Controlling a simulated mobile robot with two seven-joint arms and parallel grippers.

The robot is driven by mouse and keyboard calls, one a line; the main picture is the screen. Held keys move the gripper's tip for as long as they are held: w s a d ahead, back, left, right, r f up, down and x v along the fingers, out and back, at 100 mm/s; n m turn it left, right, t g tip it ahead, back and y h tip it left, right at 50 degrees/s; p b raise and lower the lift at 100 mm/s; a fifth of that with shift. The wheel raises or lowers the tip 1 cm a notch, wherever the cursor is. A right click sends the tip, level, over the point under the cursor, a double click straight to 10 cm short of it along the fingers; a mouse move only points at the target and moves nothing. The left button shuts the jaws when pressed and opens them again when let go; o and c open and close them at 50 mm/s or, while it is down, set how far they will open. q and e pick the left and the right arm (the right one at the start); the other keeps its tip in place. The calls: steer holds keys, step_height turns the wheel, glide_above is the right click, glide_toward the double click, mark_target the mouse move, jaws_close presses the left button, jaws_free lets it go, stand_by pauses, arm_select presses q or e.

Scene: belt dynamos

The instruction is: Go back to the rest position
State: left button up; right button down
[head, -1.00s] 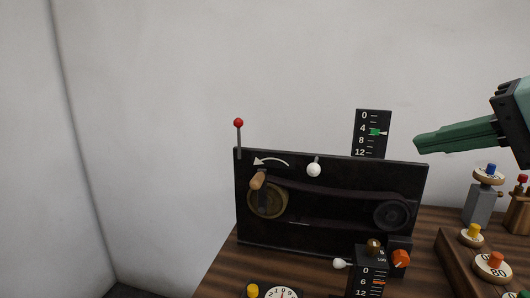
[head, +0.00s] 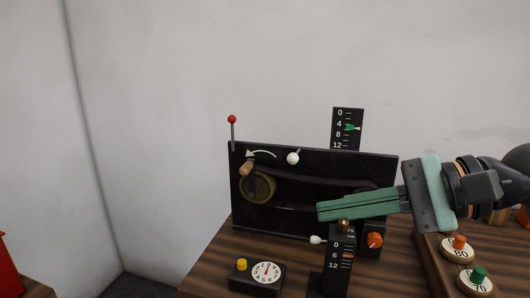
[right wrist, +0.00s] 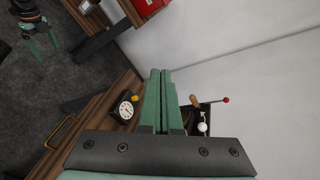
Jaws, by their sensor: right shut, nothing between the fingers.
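My right gripper (head: 320,211) has green fingers closed together with nothing between them. It reaches in from the right, in front of the black belt panel (head: 300,222), and hides part of the panel's lower right. In the right wrist view its fingers (right wrist: 160,74) lie side by side and point away from the camera. My left gripper is outside the head view. A gripper with two green fingers (right wrist: 42,44), spread apart and empty, shows at the upper left of the right wrist view over the grey floor; I take it as my left.
The panel carries a wooden crank handle (head: 247,168), a red-knobbed lever (head: 232,120) and a white knob (head: 293,158). A scale (head: 347,125) stands behind it. A black scale post (head: 338,262), an orange knob (head: 375,240), a dial box (head: 258,280) and weights (head: 478,284) are near.

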steer(key=w+f+m+t+y+p, duration=0.1)
steer(key=w+f+m+t+y, duration=0.3)
steer(key=m, duration=1.1)
steer(key=w+f+m+t+y+p, duration=0.1)
steer(key=w+f+m+t+p, duration=0.15)
steer(key=f+m+t, duration=0.75)
steer(key=d+f+m+h, duration=0.3)
steer(key=f+m+h, duration=0.3)
steer(key=m, duration=0.5)
steer(key=d+f+m+h, duration=0.3)
steer(key=f+m+h, duration=0.2)
steer(key=m, duration=0.6)
steer(key=s+f+m+g+h, duration=0.2)
steer(key=s+f+m+g, duration=0.2)
steer(key=s+f, duration=0.5)
steer(key=s+d+f+m+g+h+p, duration=0.1)
steer(key=s+f+m+g+h, duration=0.2)
steer(key=f, duration=1.3)
steer(key=s+m+g, duration=0.2)
steer(key=s+m, duration=0.3)
steer(key=s, duration=0.1)
steer(key=shift+s+d+f, duration=0.15)
steer(key=shift+s+f, duration=0.05)
steer(key=shift+s, duration=0.15)
